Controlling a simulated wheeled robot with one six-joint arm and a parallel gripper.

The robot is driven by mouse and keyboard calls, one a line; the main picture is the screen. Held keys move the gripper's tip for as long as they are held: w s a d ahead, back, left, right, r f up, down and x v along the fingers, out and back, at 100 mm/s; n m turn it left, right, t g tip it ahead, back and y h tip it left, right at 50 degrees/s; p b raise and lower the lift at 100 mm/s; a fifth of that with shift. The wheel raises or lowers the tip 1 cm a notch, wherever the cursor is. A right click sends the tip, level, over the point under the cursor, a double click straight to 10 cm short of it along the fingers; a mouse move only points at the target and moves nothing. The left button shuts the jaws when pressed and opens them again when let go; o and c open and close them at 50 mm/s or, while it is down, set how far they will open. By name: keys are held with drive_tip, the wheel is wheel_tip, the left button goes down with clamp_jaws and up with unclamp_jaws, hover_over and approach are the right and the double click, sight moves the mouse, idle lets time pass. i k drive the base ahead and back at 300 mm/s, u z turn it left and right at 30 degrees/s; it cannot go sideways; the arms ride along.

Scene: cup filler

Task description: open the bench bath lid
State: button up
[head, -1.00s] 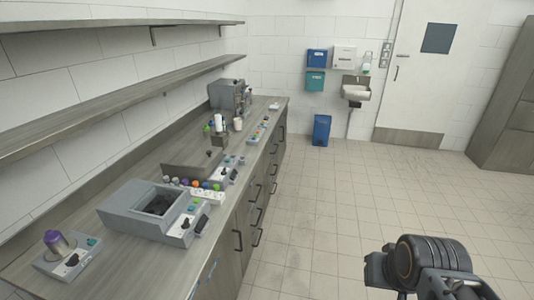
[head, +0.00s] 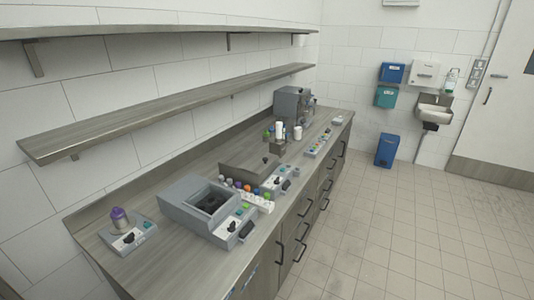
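Two box-like devices stand on the bench, and I cannot tell for certain which is the bench bath. The nearer is a grey box (head: 181,208) with a dark square opening in its top and a control panel on its right side. Behind it is a low box with a flat grey-brown top (head: 245,156), a dark knob-like part above its far right corner, and a panel with a dark knob at its right; its near side is partly hidden. My gripper is not in view.
The long wooden bench (head: 82,240) runs along the left wall under two shelves (head: 165,110). A purple-capped bottle (head: 120,219) stands on a small unit at the near end. Several coloured caps sit in a white rack (head: 262,204). The tiled floor (head: 400,240) right of the bench is clear.

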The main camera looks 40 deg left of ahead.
sight(259, 161)
drive_tip(key=u, duration=0.3)
drive_tip(key=i, duration=1.85)
drive_tip(key=u, duration=1.25)
drive_tip(key=i, duration=1)
drive_tip(key=u, duration=1.65)
drive_tip(key=i, duration=0.4)
drive_tip(key=u, duration=0.3)
